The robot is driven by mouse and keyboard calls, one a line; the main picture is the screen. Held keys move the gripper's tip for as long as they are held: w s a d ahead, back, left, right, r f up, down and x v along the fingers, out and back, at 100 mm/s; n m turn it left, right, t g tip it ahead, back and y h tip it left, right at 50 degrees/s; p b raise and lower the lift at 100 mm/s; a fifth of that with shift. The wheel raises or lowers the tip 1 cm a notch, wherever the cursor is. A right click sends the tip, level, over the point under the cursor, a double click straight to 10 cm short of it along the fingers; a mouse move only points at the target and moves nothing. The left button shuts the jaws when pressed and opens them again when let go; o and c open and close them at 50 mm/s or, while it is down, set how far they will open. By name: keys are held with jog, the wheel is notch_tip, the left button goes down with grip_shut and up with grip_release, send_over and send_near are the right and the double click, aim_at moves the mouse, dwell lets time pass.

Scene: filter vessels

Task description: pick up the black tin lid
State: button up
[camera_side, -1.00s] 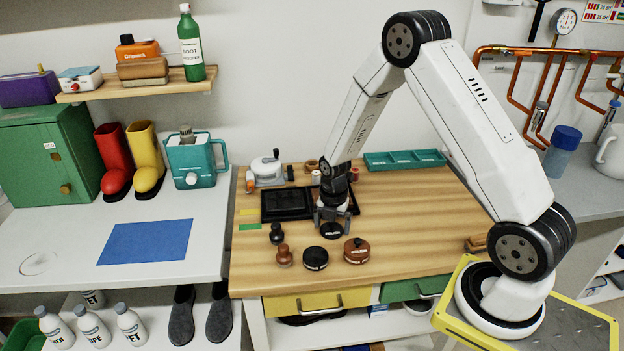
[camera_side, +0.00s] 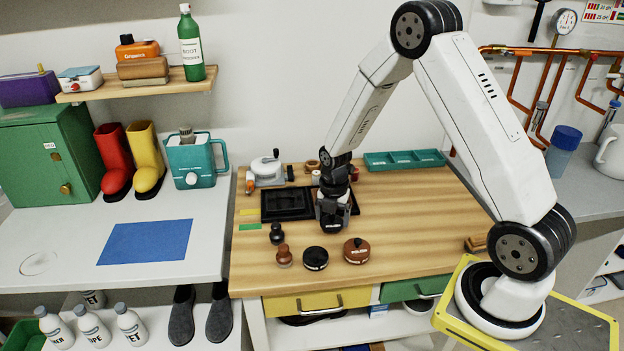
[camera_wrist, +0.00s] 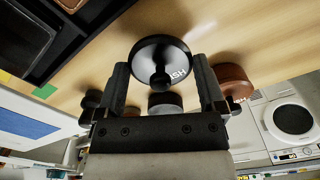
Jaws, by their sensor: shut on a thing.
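The black tin lid (camera_side: 332,228) is a round black piece with pale lettering on it. In the side view it is low between the fingers of my gripper (camera_side: 332,216), close to the wooden bench top.
Another black tin (camera_side: 316,258) and a brown tin (camera_side: 356,250) stand in front on the bench (camera_side: 420,215). Black and brown knobbed pieces (camera_side: 277,233) (camera_side: 284,256) stand to the left. A black tray (camera_side: 286,204) lies behind. The bench's right side is mostly clear.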

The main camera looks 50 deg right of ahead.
jog(key=s+a+r, duration=0.3)
jog(key=s+r, duration=0.7)
jog(key=s, duration=0.3)
jog(key=shift+s+r, duration=0.25)
jog(key=shift+s, duration=0.1)
jog(key=shift+a, duration=0.1)
dwell(0.4)
jog(key=shift+n, duration=0.4)
jog(key=w+a+f, duration=0.1)
jog(key=w+a, duration=0.1)
jog(key=w, duration=0.1)
jog(key=w+a+f, duration=0.1)
jog(key=w+a, duration=0.2)
jog(key=w, duration=0.1)
jog(key=w+a+f, duration=0.1)
jog(key=w+a, duration=0.1)
jog(key=w, duration=0.2)
jog(key=shift+a+f, duration=0.25)
jog(key=shift+f, duration=0.1)
jog(key=shift+f, duration=0.2)
